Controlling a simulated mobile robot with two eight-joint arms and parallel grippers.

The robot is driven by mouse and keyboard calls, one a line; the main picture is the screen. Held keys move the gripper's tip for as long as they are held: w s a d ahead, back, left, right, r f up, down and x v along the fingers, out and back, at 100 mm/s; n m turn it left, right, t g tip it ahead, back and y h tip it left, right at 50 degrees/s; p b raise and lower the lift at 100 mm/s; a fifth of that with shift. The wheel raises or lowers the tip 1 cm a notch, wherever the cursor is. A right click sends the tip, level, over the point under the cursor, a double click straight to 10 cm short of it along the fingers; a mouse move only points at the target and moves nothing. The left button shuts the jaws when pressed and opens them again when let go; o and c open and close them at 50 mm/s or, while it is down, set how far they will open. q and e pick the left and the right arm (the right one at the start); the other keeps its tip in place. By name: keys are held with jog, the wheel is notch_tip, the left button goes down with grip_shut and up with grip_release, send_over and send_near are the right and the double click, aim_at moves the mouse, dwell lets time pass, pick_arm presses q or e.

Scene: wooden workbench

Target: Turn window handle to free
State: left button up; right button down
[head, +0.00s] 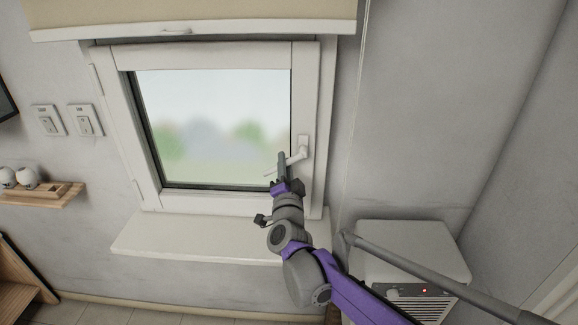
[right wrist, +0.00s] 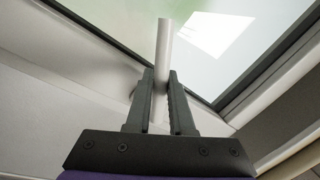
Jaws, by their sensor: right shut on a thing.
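The white window handle (head: 297,158) sits on the right side of the window frame (head: 306,100) in the head view. Its lever points left and slightly down from its mount, close to horizontal. My right gripper (head: 282,160) is at the lever, in front of the lower right of the glass. In the right wrist view the lever (right wrist: 165,45) stands between the two dark fingers of the right gripper (right wrist: 161,90), which are shut on it. The window sash looks closed in its frame. My left gripper is not in view.
A white sill (head: 190,238) juts out below the window. A roller blind (head: 190,18) hangs above it. A white boxy appliance (head: 415,252) stands at the lower right, with a grey bar across it. A wooden shelf (head: 65,196) is at the left.

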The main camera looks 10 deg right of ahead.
aim_at(283, 142)
jog(key=m, duration=0.1)
jog(key=r+m, duration=0.1)
jog(key=m+h+p, duration=0.1)
jog(key=m, duration=0.1)
jog(key=shift+w+a+r, duration=0.1)
jog(key=shift+a+r, duration=0.25)
jog(key=shift+r+m+h+p, duration=0.25)
jog(key=shift+r+m+h, duration=0.1)
jog(key=shift+m, duration=0.65)
jog(key=shift+r+m+h+p, duration=0.25)
jog(key=shift+r+m, duration=0.1)
jog(key=shift+m, duration=0.65)
jog(key=c, duration=0.8)
grip_release()
jog(key=shift+a, duration=0.1)
jog(key=b+v, duration=0.1)
jog(key=v, duration=0.9)
jog(key=shift+s+a+f+b, duration=0.1)
jog(key=shift+s+b, duration=0.2)
jog(key=shift+s, duration=0.1)
